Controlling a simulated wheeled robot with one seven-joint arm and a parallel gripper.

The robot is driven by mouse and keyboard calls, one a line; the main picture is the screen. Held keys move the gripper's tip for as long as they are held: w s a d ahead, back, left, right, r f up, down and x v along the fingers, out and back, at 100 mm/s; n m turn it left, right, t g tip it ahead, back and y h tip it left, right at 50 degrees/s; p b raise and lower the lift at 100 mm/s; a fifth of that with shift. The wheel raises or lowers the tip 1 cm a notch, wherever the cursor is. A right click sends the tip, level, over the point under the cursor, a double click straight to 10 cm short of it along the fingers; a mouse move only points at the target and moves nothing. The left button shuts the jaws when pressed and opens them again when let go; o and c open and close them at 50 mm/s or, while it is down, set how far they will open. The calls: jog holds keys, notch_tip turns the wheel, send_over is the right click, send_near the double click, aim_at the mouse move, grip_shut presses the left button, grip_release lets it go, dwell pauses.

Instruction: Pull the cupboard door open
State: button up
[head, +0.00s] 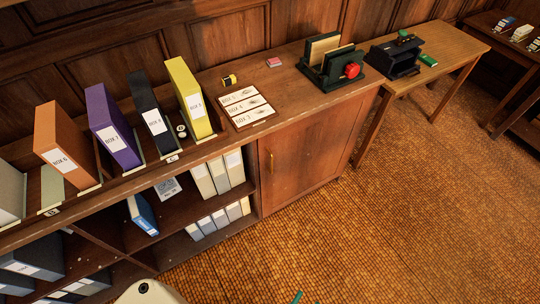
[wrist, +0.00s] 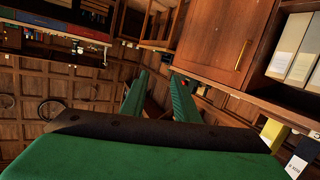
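The wooden cupboard door (head: 310,150) is at the right end of the long cabinet and looks shut. Its thin brass vertical handle (head: 271,161) is near the door's left edge. In the wrist view, which is tilted, the door (wrist: 222,35) is at the upper right with its handle (wrist: 241,55) near the shelf side. My gripper (wrist: 158,82) shows two green fingers apart with nothing between them. It is clear of the handle. In the head view only a small green tip shows at the bottom edge.
Open shelves with binders (head: 215,175) lie left of the door. Box files (head: 113,125), cards (head: 247,105) and a green holder with a red knob (head: 335,65) stand on the cabinet top. A side table (head: 440,50) is at the right. The tiled floor (head: 370,220) before the door is clear.

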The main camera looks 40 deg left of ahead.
jog(key=w+a+f+n+t+y, duration=0.2)
jog(key=w+a+f+n+y, duration=0.15)
jog(key=w+n, duration=0.45)
jog(key=m+g+y, duration=0.8)
jog(key=m+y, duration=0.3)
jog(key=m, duration=2.3)
send_near(272, 164)
jog(key=x, duration=1)
jog(key=shift+w+a+f, duration=0.2)
grip_shut()
